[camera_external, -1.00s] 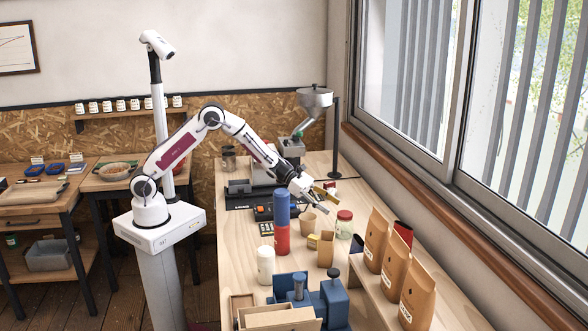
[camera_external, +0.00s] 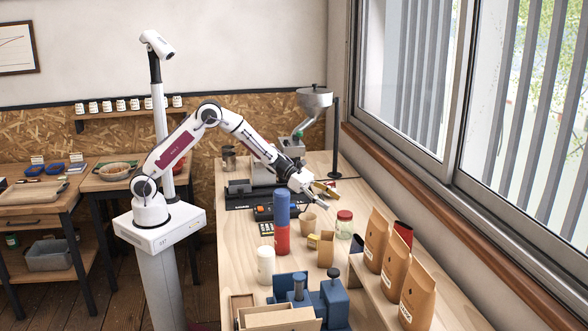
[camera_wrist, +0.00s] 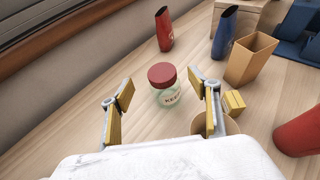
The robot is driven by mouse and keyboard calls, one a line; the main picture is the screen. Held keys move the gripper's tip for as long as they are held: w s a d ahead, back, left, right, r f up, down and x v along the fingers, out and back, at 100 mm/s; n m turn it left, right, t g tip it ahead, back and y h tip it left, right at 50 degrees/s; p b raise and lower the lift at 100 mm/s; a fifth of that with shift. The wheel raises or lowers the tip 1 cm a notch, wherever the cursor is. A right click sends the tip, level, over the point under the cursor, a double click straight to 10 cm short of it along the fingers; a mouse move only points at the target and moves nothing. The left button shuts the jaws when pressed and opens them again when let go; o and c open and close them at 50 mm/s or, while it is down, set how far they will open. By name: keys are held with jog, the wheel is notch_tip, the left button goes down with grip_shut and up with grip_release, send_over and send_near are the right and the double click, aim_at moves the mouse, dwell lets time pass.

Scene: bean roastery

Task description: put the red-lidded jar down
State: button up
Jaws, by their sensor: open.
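The red-lidded jar (camera_external: 344,226) is a clear glass jar with a label, standing upright on the wooden table. It also shows in the wrist view (camera_wrist: 163,82), ahead of my gripper and between the lines of its fingers. My gripper (camera_external: 326,198) is open and empty, held above the table a little behind and left of the jar. In the wrist view both yellow-padded fingers (camera_wrist: 160,90) are spread wide apart, with nothing between them touching the pads.
A paper cup (camera_external: 308,221) stands close left of the jar, partly under my right finger in the wrist view. A small yellow block (camera_wrist: 234,102), an open tan box (camera_external: 326,248) and a tall red-and-blue cylinder (camera_external: 282,225) are near. Brown bags (camera_external: 376,240) line the right.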

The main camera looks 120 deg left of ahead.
notch_tip(320, 180, up, 9)
jog(key=s+a+f+m+g+y, duration=0.35)
jog(key=s+f+m+g, duration=0.4)
jog(key=m, duration=0.65)
jog(key=w+d+r+m+t+y, duration=0.1)
jog(key=w+d+r+m+t, duration=0.65)
jog(key=m, duration=1.05)
notch_tip(320, 180, down, 12)
jog(key=shift+s+a+r, duration=0.15)
jog(key=shift+s+a, duration=0.05)
jog(key=shift+s, duration=0.25)
